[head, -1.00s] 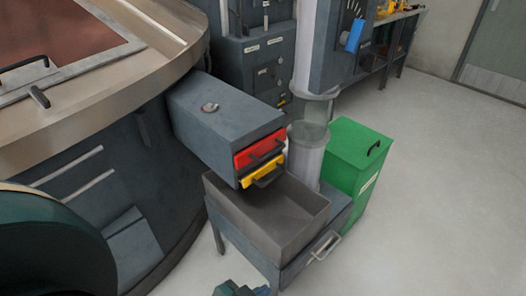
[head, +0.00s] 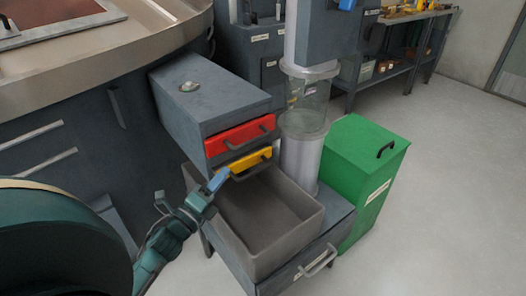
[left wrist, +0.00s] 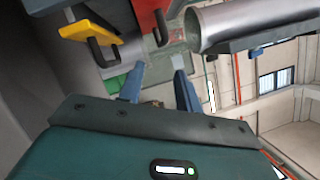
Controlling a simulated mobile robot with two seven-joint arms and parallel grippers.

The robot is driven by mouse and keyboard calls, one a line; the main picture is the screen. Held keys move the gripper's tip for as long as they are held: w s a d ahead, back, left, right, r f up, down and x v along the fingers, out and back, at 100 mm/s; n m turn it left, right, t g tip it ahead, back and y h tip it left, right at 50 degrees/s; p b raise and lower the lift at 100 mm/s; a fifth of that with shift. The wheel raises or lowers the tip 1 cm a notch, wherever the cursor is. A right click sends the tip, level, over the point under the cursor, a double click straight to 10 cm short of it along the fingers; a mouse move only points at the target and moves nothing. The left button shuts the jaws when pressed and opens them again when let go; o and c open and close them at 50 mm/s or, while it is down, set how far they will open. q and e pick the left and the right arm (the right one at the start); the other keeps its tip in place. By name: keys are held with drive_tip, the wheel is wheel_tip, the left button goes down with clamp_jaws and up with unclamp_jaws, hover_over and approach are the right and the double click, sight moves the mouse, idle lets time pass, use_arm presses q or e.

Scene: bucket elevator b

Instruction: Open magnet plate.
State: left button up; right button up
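A grey box (head: 205,100) carries a red plate (head: 240,135) with a dark handle on its front, and a yellow plate (head: 251,161) with a dark handle just below it. I cannot tell from any label which one is the magnet plate. My left gripper (head: 216,181) is just left of the yellow plate's handle, with its blue fingertips close to it. In the left wrist view its two fingers (left wrist: 160,82) stand apart with nothing between them. The yellow plate (left wrist: 88,28) and the red plate (left wrist: 148,12) are beyond the fingers, at the upper left. My right gripper is out of view.
An empty open grey tray (head: 262,259) sits below the plates, on a stand with a front handle. A clear tube (head: 306,98) stands behind, with a green bin (head: 362,170) to its right. A large round vessel (head: 70,75) is at the left. The floor at right is clear.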

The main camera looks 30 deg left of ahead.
sight(248, 143)
use_arm(q)
drive_tip(key=shift+m, duration=0.5)
drive_tip(key=w+r, duration=0.1)
drive_tip(key=w, duration=0.3)
drive_tip(key=w+r, duration=0.1)
drive_tip(key=w, duration=0.3)
drive_tip(key=w+r, duration=0.1)
drive_tip(key=w, duration=0.4)
drive_tip(key=shift+d+p, duration=0.1)
drive_tip(key=shift+p, duration=0.2)
clamp_jaws()
